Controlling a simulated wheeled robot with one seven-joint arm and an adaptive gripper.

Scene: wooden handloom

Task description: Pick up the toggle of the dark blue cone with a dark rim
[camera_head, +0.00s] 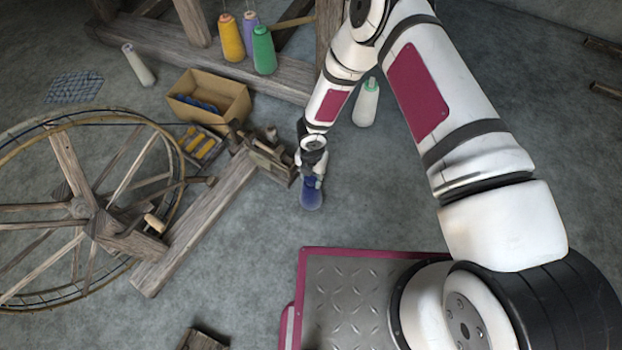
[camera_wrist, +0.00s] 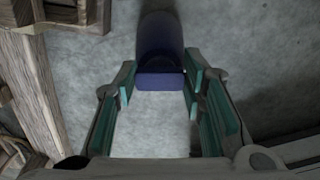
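The dark blue cone (camera_head: 311,199) stands on the grey floor just below my gripper (camera_head: 313,172). In the wrist view its dark body (camera_wrist: 160,30) is at the top centre, partly in shade. A blue bar-like piece, seemingly its toggle (camera_wrist: 160,81), lies between the fingertips. My gripper (camera_wrist: 160,83) has its teal-padded fingers spread on either side of this piece. The fingertips look very close to its two ends; I cannot tell whether they touch. The gripper hides the cone's top in the head view.
A wooden loom beam (camera_head: 195,225) and spinning wheel (camera_head: 90,215) stand at left. A cardboard box (camera_head: 235,105) and a small tray (camera_head: 203,148) lie behind. Yellow, purple and green cones stand on the rear beam (camera_head: 180,50).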

